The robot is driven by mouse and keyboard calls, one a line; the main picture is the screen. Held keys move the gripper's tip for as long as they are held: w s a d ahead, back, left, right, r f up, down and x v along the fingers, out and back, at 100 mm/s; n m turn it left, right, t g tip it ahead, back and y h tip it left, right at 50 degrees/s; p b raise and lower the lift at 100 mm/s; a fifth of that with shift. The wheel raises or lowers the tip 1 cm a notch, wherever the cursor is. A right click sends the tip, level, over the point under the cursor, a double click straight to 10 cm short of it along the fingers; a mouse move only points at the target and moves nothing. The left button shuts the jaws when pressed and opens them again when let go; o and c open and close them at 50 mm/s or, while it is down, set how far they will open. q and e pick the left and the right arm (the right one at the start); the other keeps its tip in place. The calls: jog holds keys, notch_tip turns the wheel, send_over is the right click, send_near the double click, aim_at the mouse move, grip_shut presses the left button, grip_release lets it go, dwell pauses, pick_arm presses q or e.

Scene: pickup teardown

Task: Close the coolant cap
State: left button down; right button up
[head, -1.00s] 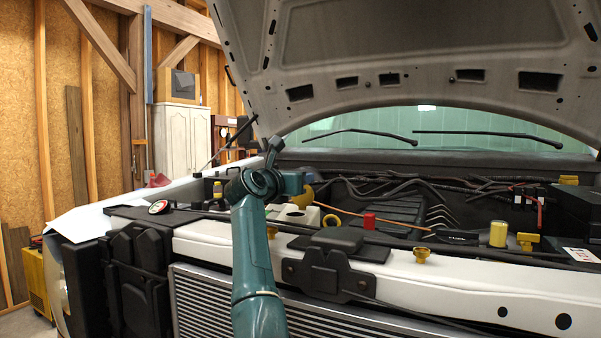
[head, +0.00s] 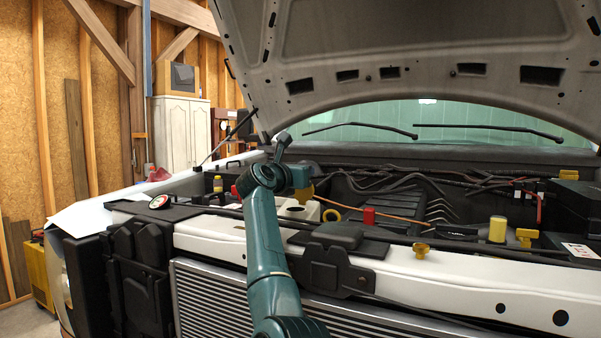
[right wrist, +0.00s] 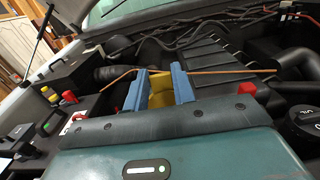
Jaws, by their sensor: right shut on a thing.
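The yellow cap (head: 304,194) shows beside the end of my right arm, above the area of the white reservoir (head: 297,211). In the right wrist view the yellow cap (right wrist: 159,93) sits between the two blue fingers. My right gripper (right wrist: 160,84) is shut on it. In the head view the right gripper (head: 303,187) is partly hidden by its own wrist. Whether the cap touches the reservoir's neck cannot be told, since the gripper body hides that spot. My left gripper is not in view.
The raised hood (head: 400,35) hangs above. The white front beam (head: 455,272) lies in front.

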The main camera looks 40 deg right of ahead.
grip_shut()
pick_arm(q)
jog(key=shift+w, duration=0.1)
pick_arm(e)
jog(key=shift+a+f, duration=0.1)
jog(key=shift+f, duration=0.1)
